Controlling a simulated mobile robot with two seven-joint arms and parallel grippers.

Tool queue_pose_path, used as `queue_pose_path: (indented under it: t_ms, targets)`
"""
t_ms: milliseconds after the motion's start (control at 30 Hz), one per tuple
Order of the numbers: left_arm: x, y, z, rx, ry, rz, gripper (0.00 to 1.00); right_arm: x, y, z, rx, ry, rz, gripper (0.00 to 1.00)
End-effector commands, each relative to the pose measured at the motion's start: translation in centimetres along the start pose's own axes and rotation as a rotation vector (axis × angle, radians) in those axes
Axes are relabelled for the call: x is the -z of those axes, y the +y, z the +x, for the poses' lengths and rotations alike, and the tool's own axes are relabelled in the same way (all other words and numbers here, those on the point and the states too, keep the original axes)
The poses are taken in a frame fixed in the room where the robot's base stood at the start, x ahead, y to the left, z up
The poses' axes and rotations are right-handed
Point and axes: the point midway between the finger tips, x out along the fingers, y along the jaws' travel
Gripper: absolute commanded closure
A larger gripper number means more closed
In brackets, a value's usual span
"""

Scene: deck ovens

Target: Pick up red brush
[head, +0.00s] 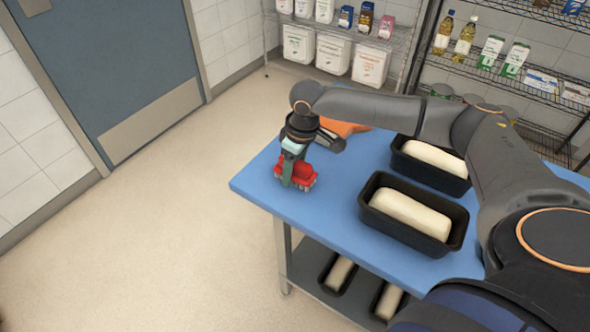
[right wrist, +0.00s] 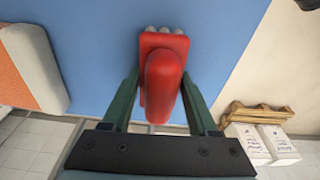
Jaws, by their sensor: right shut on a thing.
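The red brush (head: 304,174) is at the left end of the blue table top (head: 325,215). My right gripper (head: 294,178) reaches down onto it from above and is shut on it. In the right wrist view, the green fingers of my right gripper (right wrist: 160,100) stand on both sides of the red handle of the brush (right wrist: 163,78). Pale bristle tufts show at its far end. I cannot tell whether the brush touches the table. My left gripper is not in view.
Two black loaf pans (head: 369,192) (head: 394,160) with pale dough stand to the right on the table. An orange item (head: 343,127) lies behind my wrist. More pans (head: 331,288) sit on the lower shelf. Stocked racks (head: 405,35) stand behind. The floor at left is clear.

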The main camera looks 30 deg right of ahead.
Motion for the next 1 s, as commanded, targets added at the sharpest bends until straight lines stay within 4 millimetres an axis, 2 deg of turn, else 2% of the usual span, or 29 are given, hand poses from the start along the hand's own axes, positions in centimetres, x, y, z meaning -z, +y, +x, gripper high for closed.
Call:
queue_pose_path:
  t_ms: [33,167,567,767,867,1000]
  targets:
    - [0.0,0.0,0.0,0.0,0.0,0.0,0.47,0.0,0.0,0.0,0.0,0.001,0.0,0.86]
    - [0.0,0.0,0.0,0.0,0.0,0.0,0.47,0.0,0.0,0.0,0.0,0.001,0.0,1.0]
    - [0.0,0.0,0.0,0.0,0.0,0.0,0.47,0.2,0.0,-0.7,0.0,0.003,0.0,1.0]
    - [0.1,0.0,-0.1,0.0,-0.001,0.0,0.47,0.7,0.0,-3.3,-0.001,0.006,0.0,1.0]
    - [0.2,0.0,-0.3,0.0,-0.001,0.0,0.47,-0.7,-0.3,-5.3,-0.001,0.003,-0.001,1.0]
    - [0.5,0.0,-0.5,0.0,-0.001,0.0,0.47,-3.1,-1.0,-9.3,-0.004,0.004,0.0,1.0]
